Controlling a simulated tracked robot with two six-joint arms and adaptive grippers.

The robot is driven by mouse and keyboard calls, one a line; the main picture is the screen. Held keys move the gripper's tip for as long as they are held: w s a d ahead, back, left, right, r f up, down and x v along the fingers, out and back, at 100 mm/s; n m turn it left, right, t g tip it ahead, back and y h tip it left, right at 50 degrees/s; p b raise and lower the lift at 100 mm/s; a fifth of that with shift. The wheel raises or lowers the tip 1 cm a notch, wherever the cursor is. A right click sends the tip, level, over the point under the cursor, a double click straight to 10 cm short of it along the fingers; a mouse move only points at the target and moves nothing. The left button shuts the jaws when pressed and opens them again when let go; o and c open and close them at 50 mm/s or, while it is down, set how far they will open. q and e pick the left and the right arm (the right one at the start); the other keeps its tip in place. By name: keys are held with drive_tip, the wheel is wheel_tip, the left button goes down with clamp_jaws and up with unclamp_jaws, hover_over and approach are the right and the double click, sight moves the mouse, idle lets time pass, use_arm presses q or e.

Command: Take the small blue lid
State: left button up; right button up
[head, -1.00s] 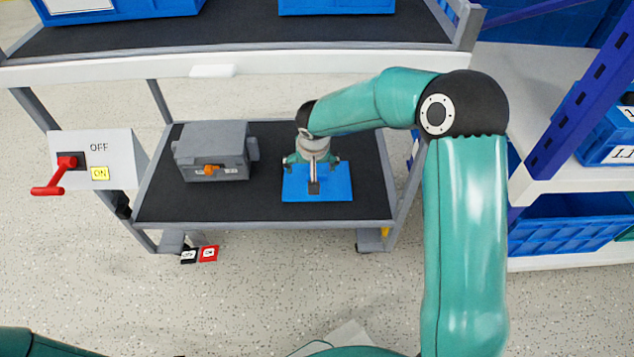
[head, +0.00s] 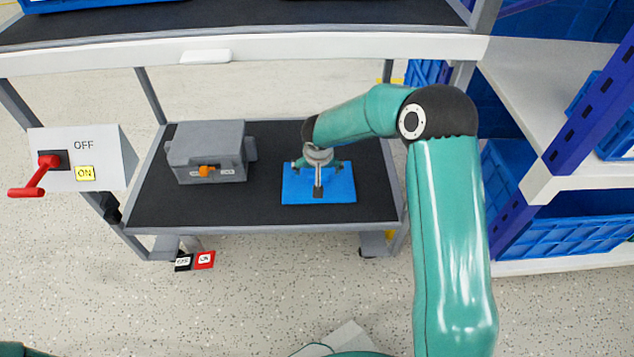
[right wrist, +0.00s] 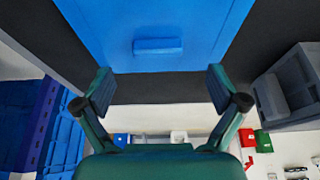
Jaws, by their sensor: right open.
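The small blue lid (head: 333,185) lies flat on the dark lower shelf of the cart, right of the grey box. In the right wrist view the lid (right wrist: 200,25) fills the top of the picture, with a raised blue handle (right wrist: 158,46) on it. My right gripper (head: 318,186) is over the lid in the head view and hides part of it. In the right wrist view its two fingers (right wrist: 160,90) are spread wide with nothing between them; the handle shows beyond the fingertips. My left gripper is not in view.
A grey box (head: 207,145) with an orange switch (head: 207,171) stands left on the lower shelf (head: 268,212). A white panel with a red lever (head: 40,172) is at the cart's left. The upper shelf (head: 330,45) overhangs behind. Blue crates (head: 560,235) are at right.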

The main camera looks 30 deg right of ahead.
drive_tip(key=x, duration=0.4)
drive_tip(key=shift+s+d+b, duration=0.15)
drive_tip(key=shift+s+b, duration=0.15)
drive_tip(key=shift+b, duration=0.05)
drive_tip(key=shift+w+f, duration=0.25)
drive_tip(key=shift+f, duration=0.15)
drive_tip(key=shift+r, duration=0.1)
drive_tip(key=shift+c, duration=0.2)
drive_tip(key=c, duration=1.3)
